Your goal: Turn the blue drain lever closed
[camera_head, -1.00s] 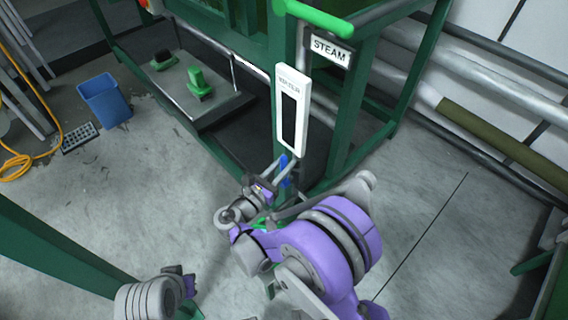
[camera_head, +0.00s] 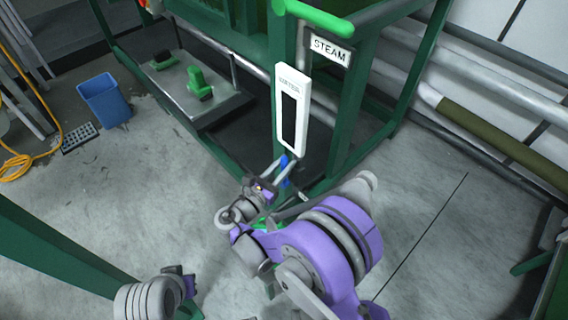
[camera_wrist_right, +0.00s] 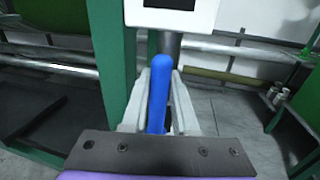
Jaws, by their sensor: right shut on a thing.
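The blue drain lever (camera_wrist_right: 158,92) stands roughly upright in the right wrist view, between the two pale fingers of my right gripper (camera_wrist_right: 158,100). The fingers are shut on it from both sides. In the head view only small parts of the blue lever (camera_head: 285,168) show, beside the foot of a green post. My right gripper (camera_head: 280,170) reaches it there, partly hidden by my own wrist. The lever's pivot and lower end are hidden. My left arm's end shows at the bottom left of the head view, but its fingers cannot be made out.
A white gauge panel (camera_head: 291,110) hangs on the green post just above the lever. A STEAM sign (camera_head: 330,50) is to its upper right. Pipes run along the right wall. A foot-pedal platform (camera_head: 200,95) and a blue bin (camera_head: 105,98) stand left. Floor between is clear.

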